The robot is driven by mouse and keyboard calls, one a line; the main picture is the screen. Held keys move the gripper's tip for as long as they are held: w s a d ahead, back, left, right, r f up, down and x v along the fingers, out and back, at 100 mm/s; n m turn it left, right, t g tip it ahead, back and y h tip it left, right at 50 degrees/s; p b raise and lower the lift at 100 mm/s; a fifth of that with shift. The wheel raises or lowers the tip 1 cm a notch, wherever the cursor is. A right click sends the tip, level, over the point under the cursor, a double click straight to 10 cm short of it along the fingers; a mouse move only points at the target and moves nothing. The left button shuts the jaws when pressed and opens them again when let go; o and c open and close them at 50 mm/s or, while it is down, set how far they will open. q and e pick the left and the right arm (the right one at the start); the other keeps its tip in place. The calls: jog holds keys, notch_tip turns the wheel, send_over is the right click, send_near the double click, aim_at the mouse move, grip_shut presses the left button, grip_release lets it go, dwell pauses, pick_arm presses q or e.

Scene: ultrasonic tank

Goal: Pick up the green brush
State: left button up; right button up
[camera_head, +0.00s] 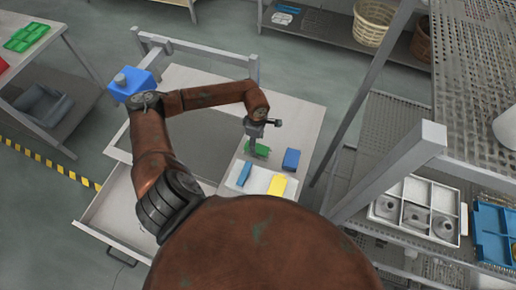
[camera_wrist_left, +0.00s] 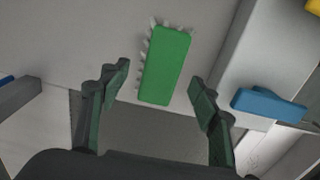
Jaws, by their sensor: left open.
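The green brush (camera_head: 257,149) lies on the light worktop, just below my left gripper in the head view. In the left wrist view the green brush (camera_wrist_left: 166,65) shows its flat green back, with pale bristles along its left and top edges. My left gripper (camera_head: 262,126) is over the worktop. In the wrist view the left gripper (camera_wrist_left: 158,76) is open and empty, with one finger on each side of the brush's lower part. A gap shows between each finger and the brush. My right gripper is in neither view.
A blue block (camera_head: 291,159) lies right of the brush. A blue brush-like piece (camera_head: 244,175) and a yellow piece (camera_head: 277,185) lie nearer, by a white sheet or tray. An open drawer (camera_head: 108,225) is at left. A metal shelf rack (camera_head: 390,175) stands close on the right.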

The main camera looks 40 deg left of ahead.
aim_at(257, 148)
pick_arm(q)
notch_tip(257, 148, down, 4)
jog(key=shift+s+d+r+p, duration=0.1)
jog(key=shift+r+p, duration=0.05)
jog(key=shift+p, duration=0.25)
jog(key=shift+f, duration=0.25)
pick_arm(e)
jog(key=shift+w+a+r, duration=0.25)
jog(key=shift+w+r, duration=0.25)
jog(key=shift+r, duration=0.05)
pick_arm(q)
jog(key=shift+c, duration=0.4)
jog(key=c, duration=1.2)
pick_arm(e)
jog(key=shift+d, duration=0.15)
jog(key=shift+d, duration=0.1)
